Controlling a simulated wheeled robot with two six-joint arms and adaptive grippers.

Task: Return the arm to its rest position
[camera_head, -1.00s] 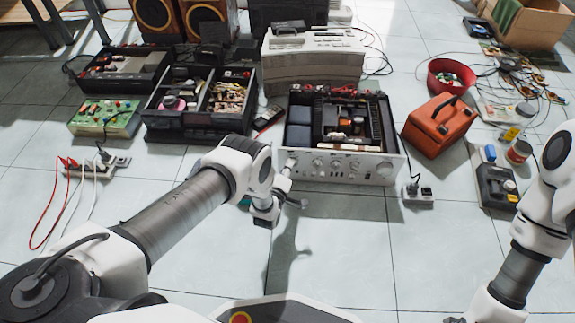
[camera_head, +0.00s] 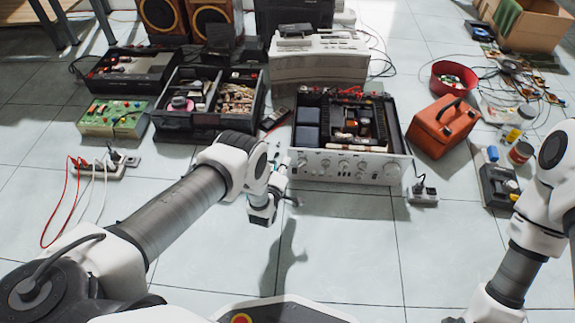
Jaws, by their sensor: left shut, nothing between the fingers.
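My left arm (camera_head: 180,212) reaches in from the lower left. Its gripper (camera_head: 293,201) is small in the picture, shut and empty, over bare floor just in front of the left front corner of the silver hi-fi amplifier (camera_head: 350,165). A gap of floor shows between the gripper and the front panel. The amplifier's top is open, with its inner parts showing. My right arm (camera_head: 540,220) is folded at the right edge, and its gripper is out of the picture.
A power strip (camera_head: 105,168) with red and white leads lies left. Behind it are a green circuit board (camera_head: 112,118) and a black parts box (camera_head: 205,125). An orange toolbox (camera_head: 441,124) and a small socket block (camera_head: 422,195) stand right of the amplifier. The front middle floor is clear.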

